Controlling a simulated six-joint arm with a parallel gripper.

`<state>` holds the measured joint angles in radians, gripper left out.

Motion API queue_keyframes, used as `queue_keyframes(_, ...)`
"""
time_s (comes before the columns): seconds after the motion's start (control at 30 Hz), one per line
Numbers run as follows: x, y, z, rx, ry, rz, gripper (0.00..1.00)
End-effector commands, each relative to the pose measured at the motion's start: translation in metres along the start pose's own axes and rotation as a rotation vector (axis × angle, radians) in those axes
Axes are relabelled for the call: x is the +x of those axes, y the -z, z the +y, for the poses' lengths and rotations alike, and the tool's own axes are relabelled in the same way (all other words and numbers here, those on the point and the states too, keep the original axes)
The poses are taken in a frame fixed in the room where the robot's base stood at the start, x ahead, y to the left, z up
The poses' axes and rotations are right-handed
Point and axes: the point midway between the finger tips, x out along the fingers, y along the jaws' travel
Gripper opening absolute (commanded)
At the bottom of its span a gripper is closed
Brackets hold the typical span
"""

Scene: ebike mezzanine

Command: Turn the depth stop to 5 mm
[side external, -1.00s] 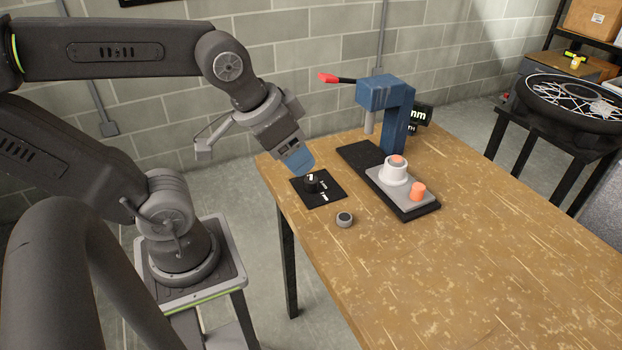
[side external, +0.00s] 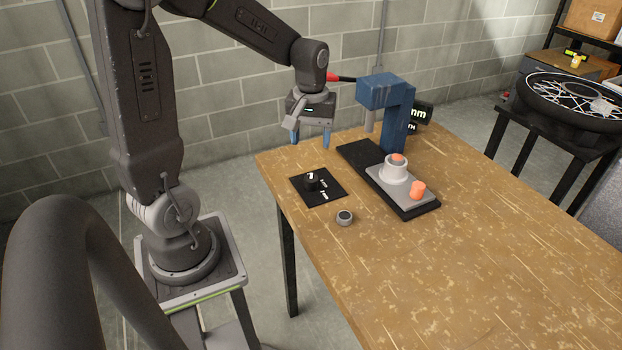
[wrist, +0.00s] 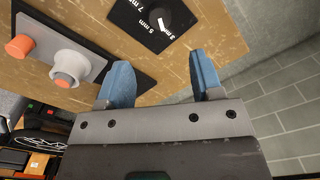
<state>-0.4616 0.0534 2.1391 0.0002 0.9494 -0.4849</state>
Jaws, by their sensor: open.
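In the wrist view the plate (wrist: 128,22) is cut off by the top edge; 7 mm, 5 mm and 3 mm labels show. The knob's white mark (wrist: 162,24) appears turned toward the 3 mm label, but its exact aim is hard to tell. My gripper (side external: 312,138) is open and empty, raised above and behind the knob, apart from it. Its blue fingers (wrist: 160,77) are spread in the wrist view.
A small grey round part (side external: 344,218) lies in front. The table's right (side external: 500,240) is clear.

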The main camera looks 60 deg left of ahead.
Motion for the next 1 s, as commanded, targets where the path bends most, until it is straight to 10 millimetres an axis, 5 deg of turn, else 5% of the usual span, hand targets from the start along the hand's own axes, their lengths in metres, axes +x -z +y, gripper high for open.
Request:
queue_keyframes(0.5,0.100,-0.001,-0.001,0.003,0.003,-0.002,0.60)
queue_keyframes(1.0,0.120,-0.001,0.000,0.003,0.000,0.003,0.60)
